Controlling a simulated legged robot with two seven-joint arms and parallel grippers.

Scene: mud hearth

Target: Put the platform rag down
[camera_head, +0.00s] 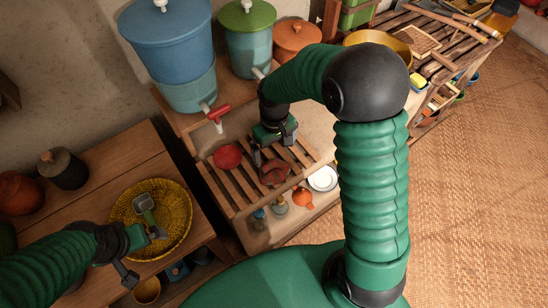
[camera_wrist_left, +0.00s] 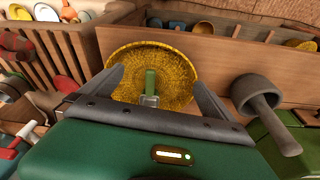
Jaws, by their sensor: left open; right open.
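A crumpled dark red cloth, which looks like the platform rag (camera_head: 274,172), lies on the slatted wooden platform (camera_head: 232,190) in the head view. My right gripper (camera_head: 272,150) is open just above and behind it. A small gap seems to separate them, though I cannot tell whether a fingertip touches the cloth. My left gripper (camera_head: 146,256) is open and empty beside the yellow woven basket (camera_head: 120,211) on the left table. In the left wrist view its open fingers (camera_wrist_left: 156,82) frame the basket, which holds a green-handled tool (camera_wrist_left: 150,84).
A red round thing (camera_head: 227,157) lies left of the rag. A white dish (camera_head: 322,179), an orange pot (camera_head: 302,197) and small bottles (camera_head: 279,204) stand at the platform's front. A blue dispenser (camera_head: 170,45) and green-lidded dispenser (camera_head: 247,40) stand behind. The woven floor (camera_head: 470,200) is clear.

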